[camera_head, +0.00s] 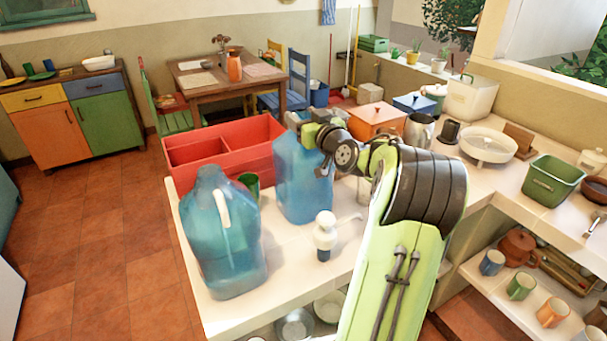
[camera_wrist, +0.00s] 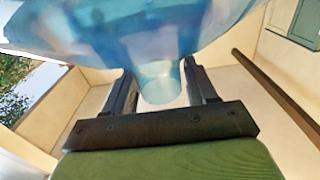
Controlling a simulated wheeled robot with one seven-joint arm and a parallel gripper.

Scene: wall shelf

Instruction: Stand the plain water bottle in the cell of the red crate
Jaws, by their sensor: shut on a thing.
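Two large translucent blue water bottles show in the head view. One bottle (camera_head: 300,185) is upright behind the other, and my gripper (camera_head: 308,134) is shut on it near its top. In the wrist view, my two dark fingers (camera_wrist: 161,80) stand on either side of a narrow rounded blue part of this held bottle (camera_wrist: 150,35). I cannot tell whether its base touches the counter. The second bottle (camera_head: 218,245), with a pale handle, stands at the near left. The red crate (camera_head: 232,163) is behind both, with open cells divided by walls; its cell floors are hidden.
A white pump dispenser (camera_head: 325,238) stands just right of the bottles. A green cup (camera_head: 250,184) is partly hidden between them. The white counter (camera_head: 285,285) continues right with an orange box (camera_head: 376,119), a metal jug (camera_head: 419,130) and a white bowl (camera_head: 488,145).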

